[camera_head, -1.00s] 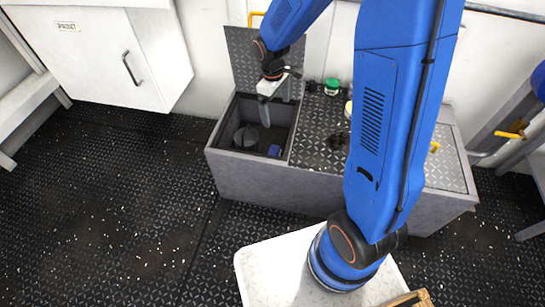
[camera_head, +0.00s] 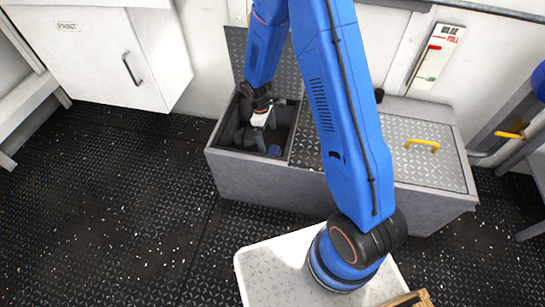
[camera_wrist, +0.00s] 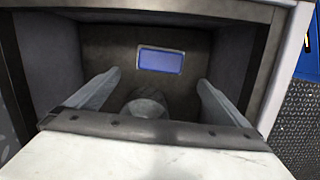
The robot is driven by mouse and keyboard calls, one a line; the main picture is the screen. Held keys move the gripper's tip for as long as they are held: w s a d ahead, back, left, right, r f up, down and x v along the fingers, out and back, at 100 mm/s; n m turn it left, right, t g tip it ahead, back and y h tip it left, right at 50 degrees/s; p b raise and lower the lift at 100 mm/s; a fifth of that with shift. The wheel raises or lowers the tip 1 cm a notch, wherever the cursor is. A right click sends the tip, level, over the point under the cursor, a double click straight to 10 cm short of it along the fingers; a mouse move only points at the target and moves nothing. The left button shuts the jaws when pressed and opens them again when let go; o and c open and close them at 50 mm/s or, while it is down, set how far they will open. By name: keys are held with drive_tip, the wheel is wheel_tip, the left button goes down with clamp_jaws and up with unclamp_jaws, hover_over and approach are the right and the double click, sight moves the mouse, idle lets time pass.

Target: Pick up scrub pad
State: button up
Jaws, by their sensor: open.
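The scrub pad appears to be the blue rectangular block (camera_head: 275,150) on the floor of the open deck compartment (camera_head: 225,146), toward its right front. In the wrist view the same block (camera_wrist: 161,61) lies flat beyond my fingertips, between them in the picture and apart from both. My gripper (camera_head: 259,138) points down into the compartment. In the wrist view its two fingers (camera_wrist: 159,80) are spread wide with nothing held. A grey round object (camera_wrist: 147,103) also shows between the fingers, nearer the gripper body.
The compartment's walls and rim (camera_wrist: 200,10) surround my gripper closely. Its raised lid (camera_head: 291,69) stands behind. To the right is a closed lid with a yellow handle (camera_head: 422,144). A white cabinet (camera_head: 85,55) hangs at left. The dark deck floor (camera_head: 110,200) is clear at left.

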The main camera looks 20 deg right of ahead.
sight(272, 153)
drive_tip(key=f, duration=0.4)
drive_tip(key=s+d+f, duration=0.1)
drive_tip(key=f, duration=0.3)
drive_tip(key=d+f, duration=0.1)
drive_tip(key=f, duration=0.3)
drive_tip(key=shift+s+f, duration=0.2)
drive_tip(key=shift+f, duration=0.1)
drive_tip(key=c, duration=0.7)
